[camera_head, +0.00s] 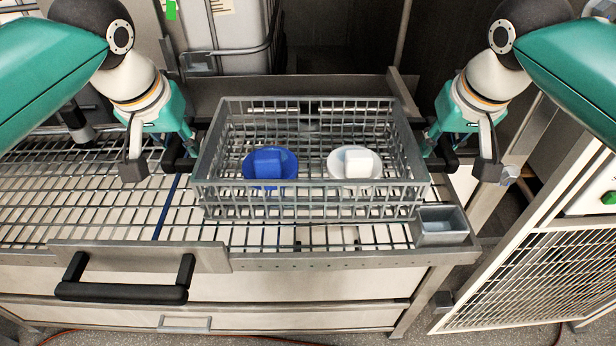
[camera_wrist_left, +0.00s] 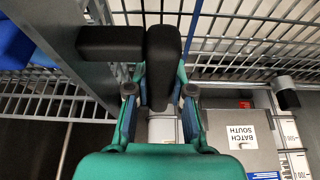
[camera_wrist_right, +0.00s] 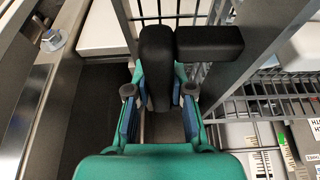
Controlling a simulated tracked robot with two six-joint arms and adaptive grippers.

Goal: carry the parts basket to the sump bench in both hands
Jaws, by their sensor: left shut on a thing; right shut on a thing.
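The grey wire parts basket (camera_head: 310,200) sits on or just above the wire rack in the middle of the head view; I cannot tell whether it touches. Inside it are a blue part (camera_head: 270,165) and a white part (camera_head: 355,163). My left gripper (camera_head: 180,155) is at its left end, and in the left wrist view the fingers (camera_wrist_left: 160,90) close around a black handle (camera_wrist_left: 112,43). My right gripper (camera_head: 440,150) is at the right end, and in the right wrist view the fingers (camera_wrist_right: 160,95) close around the other black handle (camera_wrist_right: 208,43). The sump bench cannot be told apart here.
The wire rack (camera_head: 90,205) is bare left of the basket. A small grey tray (camera_head: 440,225) is by the rack's front right corner. A framed mesh panel (camera_head: 520,280) stands at the right.

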